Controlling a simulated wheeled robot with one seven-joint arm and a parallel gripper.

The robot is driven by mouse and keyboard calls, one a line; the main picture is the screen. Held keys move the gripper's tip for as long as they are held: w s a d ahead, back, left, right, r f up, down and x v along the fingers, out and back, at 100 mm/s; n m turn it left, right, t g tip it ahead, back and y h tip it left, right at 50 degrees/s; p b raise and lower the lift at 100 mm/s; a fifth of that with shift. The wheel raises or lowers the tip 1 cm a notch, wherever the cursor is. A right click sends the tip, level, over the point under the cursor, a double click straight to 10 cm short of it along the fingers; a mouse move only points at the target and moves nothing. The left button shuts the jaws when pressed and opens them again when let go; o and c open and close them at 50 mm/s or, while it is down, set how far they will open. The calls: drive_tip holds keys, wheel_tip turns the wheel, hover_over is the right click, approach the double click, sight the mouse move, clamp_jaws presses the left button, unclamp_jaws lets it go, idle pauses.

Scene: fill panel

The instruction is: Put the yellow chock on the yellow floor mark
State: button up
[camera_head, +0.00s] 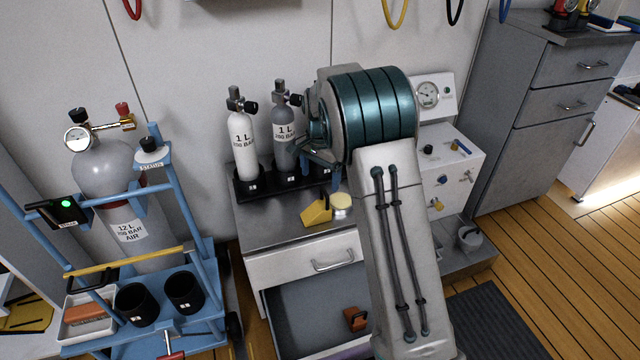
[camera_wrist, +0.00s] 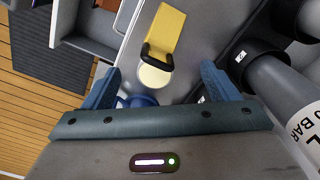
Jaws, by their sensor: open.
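The yellow chock (camera_head: 315,213) is a wedge-shaped block with a dark handle loop. It lies on the grey worktop of the drawer cabinet, and it also shows in the wrist view (camera_wrist: 167,33). My gripper (camera_wrist: 160,82) is open and empty, with blue fingers to either side below the chock in the wrist view. A round cream-topped item (camera_wrist: 154,76) lies close beside the chock, near the gap between the fingers. In the head view my gripper is mostly hidden behind my arm. I cannot make out the yellow floor mark with certainty.
White and grey cylinders (camera_head: 242,140) stand in a black rack behind the chock. The drawer (camera_head: 290,310) below is open, with an orange item (camera_head: 355,318) inside. A blue cylinder trolley (camera_head: 190,200) stands left. A dark mat (camera_head: 490,320) and wooden floor lie right.

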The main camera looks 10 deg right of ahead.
drive_tip(key=s+d+r+n, duration=0.2)
drive_tip(key=s+r, duration=0.3)
drive_tip(key=s, duration=0.7)
drive_tip(key=s+d+r+n, duration=0.2)
drive_tip(key=s+r+n, duration=0.3)
drive_tip(key=s, duration=0.7)
drive_tip(key=shift+s+d+t, duration=0.2)
drive_tip(key=shift+s+t, duration=0.1)
drive_tip(key=shift+t, duration=0.1)
drive_tip(key=s, duration=0.2)
drive_tip(key=s+f+n, duration=0.1)
drive_tip(key=s, duration=0.2)
drive_tip(key=s+n, duration=0.1)
drive_tip(key=s, duration=0.1)
drive_tip(key=shift+s+d+f, duration=0.2)
drive_tip(key=shift+s+d, duration=0.2)
drive_tip(key=shift+c, duration=0.3)
drive_tip(key=shift+s+f, duration=0.1)
drive_tip(key=shift+s, duration=0.2)
drive_tip(key=c, duration=0.9)
